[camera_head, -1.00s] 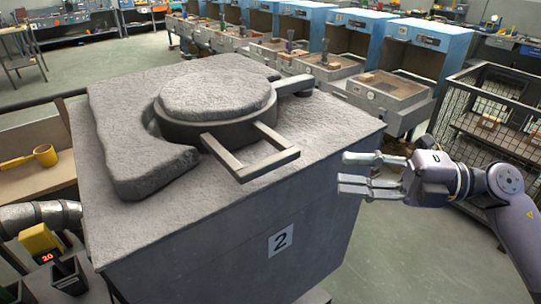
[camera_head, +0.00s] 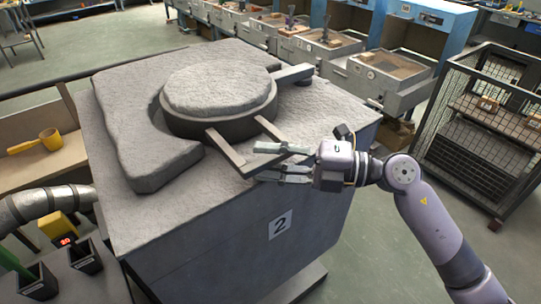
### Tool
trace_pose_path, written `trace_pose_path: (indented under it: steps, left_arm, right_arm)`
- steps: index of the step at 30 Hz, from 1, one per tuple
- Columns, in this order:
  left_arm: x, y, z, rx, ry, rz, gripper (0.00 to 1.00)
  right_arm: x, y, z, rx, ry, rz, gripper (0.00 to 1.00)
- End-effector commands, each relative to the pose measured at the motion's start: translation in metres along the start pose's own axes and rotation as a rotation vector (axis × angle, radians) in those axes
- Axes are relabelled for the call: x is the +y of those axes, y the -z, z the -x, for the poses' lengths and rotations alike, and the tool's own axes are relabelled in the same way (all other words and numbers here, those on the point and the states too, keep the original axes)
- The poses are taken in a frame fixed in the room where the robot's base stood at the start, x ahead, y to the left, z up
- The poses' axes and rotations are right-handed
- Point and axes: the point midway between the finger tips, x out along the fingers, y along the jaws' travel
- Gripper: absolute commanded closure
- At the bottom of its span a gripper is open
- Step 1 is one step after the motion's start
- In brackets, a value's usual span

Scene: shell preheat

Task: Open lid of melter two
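Melter two (camera_head: 215,240) is a large grey block with a "2" label on its front. Its round lid (camera_head: 218,92) lies flat on the top, seated in a dark rim. A U-shaped handle (camera_head: 228,148) sticks out from the lid toward the front right, and a hinge arm (camera_head: 295,75) reaches to the back right. My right gripper (camera_head: 255,162) is at the handle's outer end, with its fingers apart, one above and one below the end bar. Whether the fingers touch the bar cannot be told. My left gripper is not in view.
A wire cage (camera_head: 485,130) stands at the right. Blue-backed workstations (camera_head: 395,75) line the back. At the left are a shelf with a yellow ladle (camera_head: 36,142), a metal hose (camera_head: 45,205) and a yellow box with a red display (camera_head: 58,226). The floor in front right is open.

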Motion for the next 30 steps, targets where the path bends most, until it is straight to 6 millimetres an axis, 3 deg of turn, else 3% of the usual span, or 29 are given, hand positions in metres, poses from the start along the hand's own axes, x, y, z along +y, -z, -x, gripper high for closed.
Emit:
trace_pose_path:
  steps: [3, 18, 30]
  left_arm:
    - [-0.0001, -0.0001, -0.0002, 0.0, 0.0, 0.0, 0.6]
    - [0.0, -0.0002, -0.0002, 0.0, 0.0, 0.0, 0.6]
    - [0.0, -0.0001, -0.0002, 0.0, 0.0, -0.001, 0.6]
  right_arm:
    - [-0.0001, 0.0, 0.0002, 0.0, 0.0, 0.0, 0.66]
    - [0.0, 0.0, 0.0005, 0.0, 0.0, 0.0, 0.99]
    - [0.0001, 0.0, 0.0005, 0.0, 0.0, -0.001, 1.0]
